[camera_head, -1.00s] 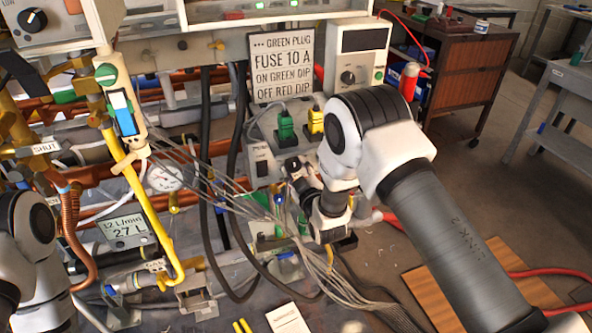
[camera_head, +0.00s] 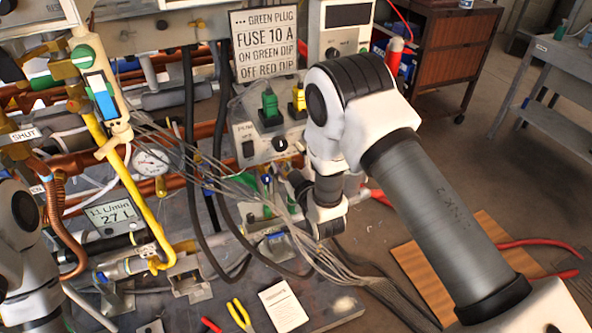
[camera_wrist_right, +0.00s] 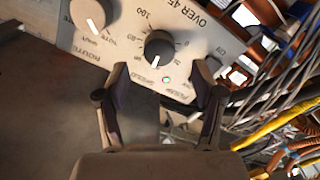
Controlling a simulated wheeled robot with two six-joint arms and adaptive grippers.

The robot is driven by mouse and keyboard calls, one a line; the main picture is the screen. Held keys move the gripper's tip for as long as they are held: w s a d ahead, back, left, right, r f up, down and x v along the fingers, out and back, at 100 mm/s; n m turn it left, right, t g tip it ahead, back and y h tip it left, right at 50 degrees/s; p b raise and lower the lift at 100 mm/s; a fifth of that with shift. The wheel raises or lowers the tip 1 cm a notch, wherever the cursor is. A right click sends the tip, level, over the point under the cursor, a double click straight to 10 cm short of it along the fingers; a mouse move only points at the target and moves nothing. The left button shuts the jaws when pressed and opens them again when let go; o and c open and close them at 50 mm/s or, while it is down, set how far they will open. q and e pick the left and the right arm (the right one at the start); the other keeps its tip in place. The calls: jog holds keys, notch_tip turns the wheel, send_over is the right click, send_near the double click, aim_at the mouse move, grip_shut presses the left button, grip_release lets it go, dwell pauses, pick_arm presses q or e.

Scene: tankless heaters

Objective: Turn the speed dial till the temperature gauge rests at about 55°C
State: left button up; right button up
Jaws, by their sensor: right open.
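In the right wrist view a black dial (camera_wrist_right: 160,47) with a white pointer line sits on a pale panel with an upside-down scale and a "SPEED" label. My right gripper (camera_wrist_right: 164,70) is open, its fingertips on either side just short of this dial, with nothing between them. In the head view this gripper (camera_head: 298,187) is dark and partly hidden by its own arm. A black knob (camera_head: 280,144) shows on the plug panel; I cannot tell whether it is the same dial. A round white gauge (camera_head: 152,162) stands among the pipes, its reading too small to tell. My left gripper is out of sight.
Green (camera_head: 269,106) and yellow (camera_head: 299,97) plugs stand above the knob. Black hoses (camera_head: 192,150) and loose grey wires (camera_head: 235,185) run close to my right gripper. A flow display (camera_head: 110,213) reads 11 L/min, 27 L.

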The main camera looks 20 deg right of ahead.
jog(key=s, duration=0.7)
jog(key=shift+d, duration=0.15)
jog(key=s+d+f+m+g+h+p, duration=0.1)
jog(key=s+d+f+m+g+p, duration=0.3)
jog(key=s+f+g, duration=0.7)
jog(key=s+f+m+g, duration=0.1)
jog(key=s+f+g, duration=0.2)
jog(key=s, duration=0.8)
jog(key=s+f+m+g, duration=0.2)
jog(key=s+f+g, duration=0.2)
jog(key=s, duration=0.7)
jog(key=shift+s+f+m+y, duration=0.25)
jog(key=shift+f+m+y, duration=0.05)
jog(key=shift+f, duration=0.45)
dwell(3.1)
